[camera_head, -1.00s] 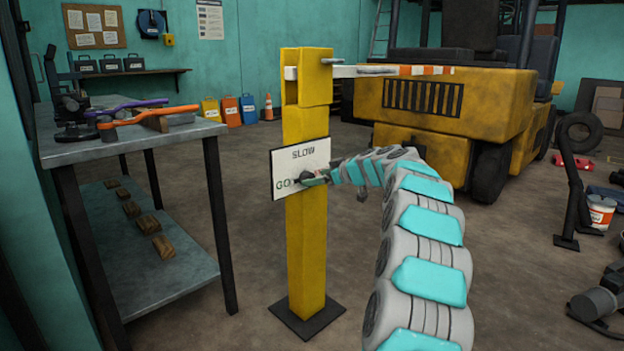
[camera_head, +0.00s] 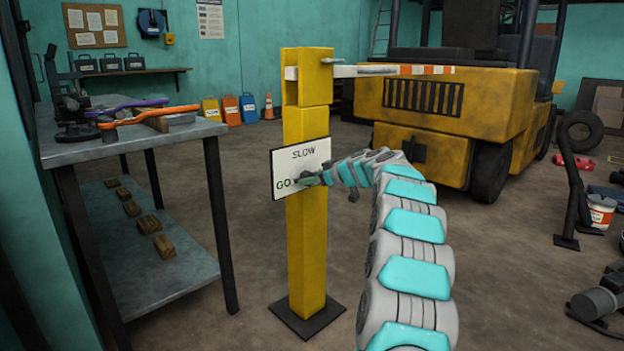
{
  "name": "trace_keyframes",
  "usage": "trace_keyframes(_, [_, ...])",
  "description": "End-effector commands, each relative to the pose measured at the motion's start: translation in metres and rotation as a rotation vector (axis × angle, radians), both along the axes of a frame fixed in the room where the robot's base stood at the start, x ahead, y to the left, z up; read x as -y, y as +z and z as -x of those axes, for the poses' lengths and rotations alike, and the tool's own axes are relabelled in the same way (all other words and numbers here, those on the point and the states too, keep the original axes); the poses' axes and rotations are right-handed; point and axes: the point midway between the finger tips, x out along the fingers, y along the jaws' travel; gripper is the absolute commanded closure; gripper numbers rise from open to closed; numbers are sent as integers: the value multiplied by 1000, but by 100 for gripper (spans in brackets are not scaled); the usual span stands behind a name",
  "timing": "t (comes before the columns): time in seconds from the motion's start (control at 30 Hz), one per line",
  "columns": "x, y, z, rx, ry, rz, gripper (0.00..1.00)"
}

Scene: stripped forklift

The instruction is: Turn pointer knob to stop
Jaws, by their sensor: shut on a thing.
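A yellow post (camera_head: 306,245) stands on a dark square base plate. A white sign plate (camera_head: 314,158) on its front reads SLOW at the top and GO at the left. My gripper (camera_head: 304,179) is at the lower middle of the plate, just right of the word GO, shut on the pointer knob. The knob is small and mostly hidden by my gripper, so its pointing direction cannot be told. My arm comes in from the lower right.
A white barrier arm with orange stripes (camera_head: 427,70) reaches right from the post top. A metal workbench (camera_head: 150,140) stands left. The yellow forklift (camera_head: 440,110) is behind at right. Floor around the post base is clear.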

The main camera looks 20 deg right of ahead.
Motion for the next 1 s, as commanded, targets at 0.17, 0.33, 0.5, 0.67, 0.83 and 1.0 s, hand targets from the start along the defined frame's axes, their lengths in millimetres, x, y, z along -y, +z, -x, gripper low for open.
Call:
trace_keyframes(0.17, [0,0,0,0,0,0,71])
trace_keyframes(0.33, [0,0,0,0,0,0,90])
trace_keyframes(0.5, [0,0,0,-1,0,-2,97])
trace_keyframes(0.67, [0,-1,0,-9,0,-25,97])
trace_keyframes(0.83, [0,-2,-1,-37,2,-93,97])
trace_keyframes(1.0, [1,-1,-1,-79,3,-212,97])
